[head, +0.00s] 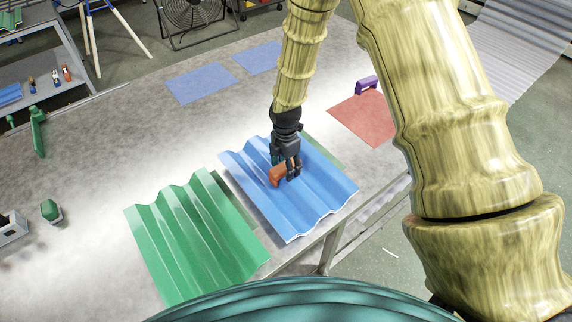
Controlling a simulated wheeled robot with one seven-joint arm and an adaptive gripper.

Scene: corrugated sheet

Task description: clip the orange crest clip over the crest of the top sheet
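The orange crest clip (276,177) is at the fingers of my gripper (291,172), over the middle of the blue corrugated sheet (318,195). Orange shows on both sides of the dark fingers, which look closed around the clip. The blue sheet is a top sheet; a green edge (322,151) shows from under its far right side. The clip lies close over a crest, but I cannot tell whether it touches. The fingers hide part of the clip and the crest below it.
A green corrugated sheet (190,240) lies to the left, close to the blue one. A purple object (367,85) stands at the red mat (367,118). Two flat blue mats (202,83) lie at the back. The grey table (110,145) is mostly clear to the left.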

